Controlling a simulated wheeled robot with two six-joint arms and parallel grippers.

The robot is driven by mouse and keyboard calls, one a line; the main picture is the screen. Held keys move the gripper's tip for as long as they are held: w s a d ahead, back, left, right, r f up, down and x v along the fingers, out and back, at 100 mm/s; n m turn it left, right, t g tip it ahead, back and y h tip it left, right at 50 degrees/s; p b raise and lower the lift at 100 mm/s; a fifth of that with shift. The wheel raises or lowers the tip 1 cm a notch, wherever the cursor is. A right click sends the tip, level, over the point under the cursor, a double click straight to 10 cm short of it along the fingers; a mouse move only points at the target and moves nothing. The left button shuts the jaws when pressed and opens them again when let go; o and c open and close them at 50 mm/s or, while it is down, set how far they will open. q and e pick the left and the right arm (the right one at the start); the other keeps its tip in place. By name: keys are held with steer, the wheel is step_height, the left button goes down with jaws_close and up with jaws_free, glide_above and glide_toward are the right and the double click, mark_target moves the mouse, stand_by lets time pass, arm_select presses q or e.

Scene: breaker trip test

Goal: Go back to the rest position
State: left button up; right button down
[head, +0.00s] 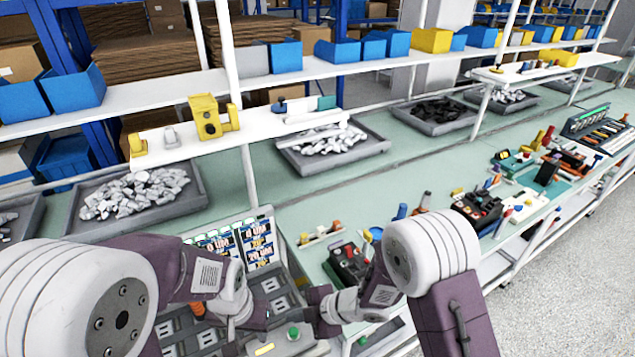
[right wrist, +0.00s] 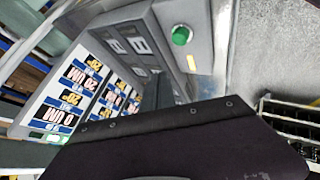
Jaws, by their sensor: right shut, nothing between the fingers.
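The breaker test station stands at the bottom centre of the head view, with a lit display panel (head: 258,240) at its back and grey breaker slots below. A green button (head: 293,332) sits on its front box; the button (right wrist: 181,36) also shows in the right wrist view. My left gripper (head: 245,312) is over the left part of the station, and its fingers are too hidden to judge. My right gripper (head: 316,308) is low above the station's right side, close to the green button, shut and empty. In the right wrist view its dark wrist body covers the lower middle.
A black and red tester (head: 347,262) stands right of the station, with small tools behind it. Grey trays of white parts (head: 135,192) and a shelf with a yellow device (head: 207,118) lie beyond. Open floor (head: 585,270) is at the right.

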steer(key=w+d+r+m+t, duration=0.2)
steer(key=w+d+r+t, duration=0.2)
steer(key=w+d+r, duration=0.3)
steer(key=w+d+r+m+t+h+b, duration=0.1)
steer(key=w+d+r+m+h, duration=0.15)
steer(key=d+m, duration=0.2)
steer(key=w+d+r+m+t+h, duration=0.1)
steer(key=d+m+t+h, duration=0.15)
steer(key=d, duration=0.35)
steer(key=s+d+f+m+g+h, duration=0.2)
steer(key=s+d+m+g+h, duration=0.2)
steer(key=s+d+m, duration=0.6)
steer(key=s+f+m+g, duration=0.3)
steer(key=s+m+g, duration=0.1)
steer(key=s, duration=0.4)
steer(key=shift+s+f+m+b, duration=0.3)
steer(key=shift+f+m, duration=0.1)
steer(key=shift+m, duration=0.4)
steer(key=shift+g, duration=0.25)
steer(key=shift+a, duration=0.1)
stand_by(1.1)
